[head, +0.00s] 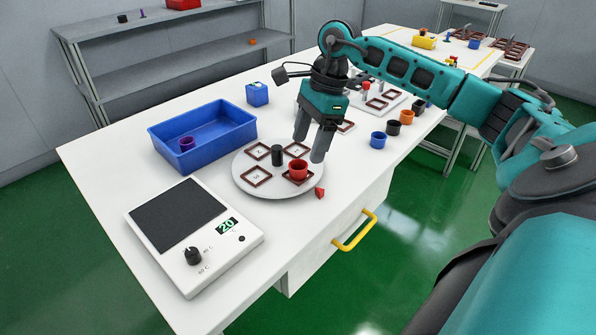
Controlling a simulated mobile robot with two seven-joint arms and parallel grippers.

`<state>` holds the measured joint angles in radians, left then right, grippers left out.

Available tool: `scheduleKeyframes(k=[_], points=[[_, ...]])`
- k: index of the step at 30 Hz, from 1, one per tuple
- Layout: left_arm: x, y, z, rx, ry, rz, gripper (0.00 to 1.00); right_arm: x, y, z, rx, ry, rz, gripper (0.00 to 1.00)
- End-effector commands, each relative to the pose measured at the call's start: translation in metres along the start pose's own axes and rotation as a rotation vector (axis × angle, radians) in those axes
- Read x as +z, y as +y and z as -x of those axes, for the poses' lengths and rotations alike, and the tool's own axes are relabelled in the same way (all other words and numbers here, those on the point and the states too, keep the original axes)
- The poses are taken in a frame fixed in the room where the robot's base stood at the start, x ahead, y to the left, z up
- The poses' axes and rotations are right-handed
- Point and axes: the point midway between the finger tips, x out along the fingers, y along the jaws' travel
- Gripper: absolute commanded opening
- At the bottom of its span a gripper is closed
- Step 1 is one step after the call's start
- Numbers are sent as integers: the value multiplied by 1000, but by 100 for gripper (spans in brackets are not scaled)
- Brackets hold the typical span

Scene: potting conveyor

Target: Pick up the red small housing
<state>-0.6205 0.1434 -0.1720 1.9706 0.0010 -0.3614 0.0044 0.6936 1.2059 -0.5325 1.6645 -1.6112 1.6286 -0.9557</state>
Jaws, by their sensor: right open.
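The red small housing (298,171) is a small red cup. It stands upright on a brown square frame at the front right of the round grey plate (245,187). My right gripper (308,149) points down just above and slightly behind the red housing, with its two fingers apart. Nothing is between the fingers, and they look clear of the housing. My left gripper is out of the picture.
A black post (278,155) stands mid-plate among other square frames. A small red piece (320,193) lies beside the plate at the table edge. A blue bin (225,117), a white hotplate device (225,262) and several cups, including a blue one (378,140), stand around.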

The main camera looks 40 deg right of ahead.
Motion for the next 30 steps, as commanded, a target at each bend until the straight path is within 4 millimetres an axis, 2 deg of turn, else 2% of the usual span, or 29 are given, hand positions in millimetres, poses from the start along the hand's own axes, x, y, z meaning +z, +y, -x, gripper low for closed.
scheduleKeyframes(k=[10,18,30], points=[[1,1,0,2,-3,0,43,8,0,-46,4,-1,0,71],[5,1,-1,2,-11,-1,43,8,-1,-50,1,1,0,70],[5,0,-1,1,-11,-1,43,8,-1,-49,1,0,0,31]])
